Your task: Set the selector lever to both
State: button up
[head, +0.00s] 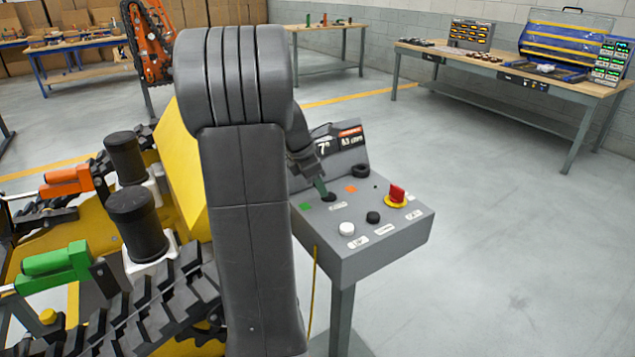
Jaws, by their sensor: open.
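A grey control box (375,240) stands on a post at the centre right. On its top a round black base (329,197) sits between a green mark (305,206) and an orange mark (351,188). A dark greenish stem (320,187) leans up and to the left from this base, probably the selector lever; its upper end is hidden at my gripper. My gripper (315,176) is open, just above the base at the stem. Whether its fingers stand around the stem or beside it I cannot tell. The small labels are unreadable.
The box also carries a red switch on yellow (396,196), a white knob (347,229), a black knob (373,217) and a raised display (340,145). Tracked carriers with a green cylinder (55,260) and an orange cylinder (68,181) stand left. Floor at right is clear.

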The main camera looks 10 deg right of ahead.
grip_shut()
